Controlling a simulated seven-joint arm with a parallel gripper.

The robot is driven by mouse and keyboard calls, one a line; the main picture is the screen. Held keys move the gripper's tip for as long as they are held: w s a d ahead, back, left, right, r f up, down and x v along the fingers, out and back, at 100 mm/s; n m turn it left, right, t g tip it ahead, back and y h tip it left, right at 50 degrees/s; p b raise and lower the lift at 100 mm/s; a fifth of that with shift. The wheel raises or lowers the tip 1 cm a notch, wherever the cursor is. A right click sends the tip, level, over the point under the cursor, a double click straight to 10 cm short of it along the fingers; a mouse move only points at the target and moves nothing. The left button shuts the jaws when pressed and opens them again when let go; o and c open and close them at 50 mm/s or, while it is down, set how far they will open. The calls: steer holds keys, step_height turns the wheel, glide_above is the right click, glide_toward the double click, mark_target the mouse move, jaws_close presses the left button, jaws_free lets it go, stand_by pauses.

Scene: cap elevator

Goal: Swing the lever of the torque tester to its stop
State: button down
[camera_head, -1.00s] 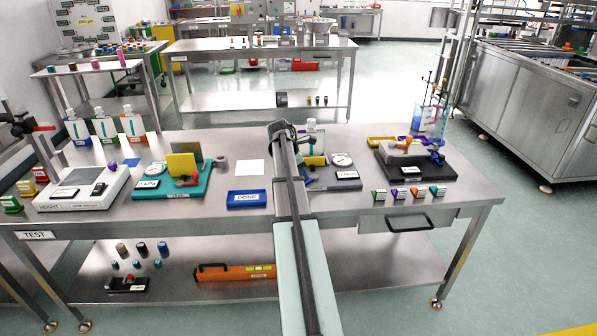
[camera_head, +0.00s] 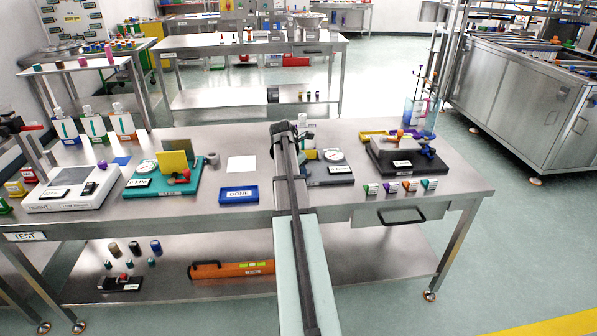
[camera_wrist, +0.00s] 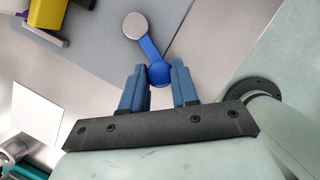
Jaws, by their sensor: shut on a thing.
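The torque tester appears to be the grey-based unit (camera_head: 337,178) with a round white dial, partly hidden behind my arm in the head view. In the wrist view a blue lever (camera_wrist: 151,48) runs from a grey round cap (camera_wrist: 135,26) to a rounded blue end. My gripper (camera_wrist: 159,80) has its two blue fingers on either side of that end and is shut on it. The tester's grey base (camera_wrist: 110,45) lies below the lever, with a yellow part (camera_wrist: 47,13) at upper left. My gripper is hidden by my arm in the head view.
A blue tray marked DONE (camera_head: 239,197) and a white sheet (camera_head: 241,164) lie left of my arm. A teal-based tester (camera_head: 150,190) stands further left. A black-based fixture (camera_head: 410,168) and several small labelled blocks are on the right.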

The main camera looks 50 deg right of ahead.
steer(key=c, duration=0.8)
jaws_free()
steer(key=shift+c, duration=0.2)
steer(key=shift+r, duration=0.15)
steer(key=v, duration=1.3)
steer(key=shift+a+r, duration=0.15)
steer(key=shift+r, duration=0.1)
steer(key=shift+s, duration=0.1)
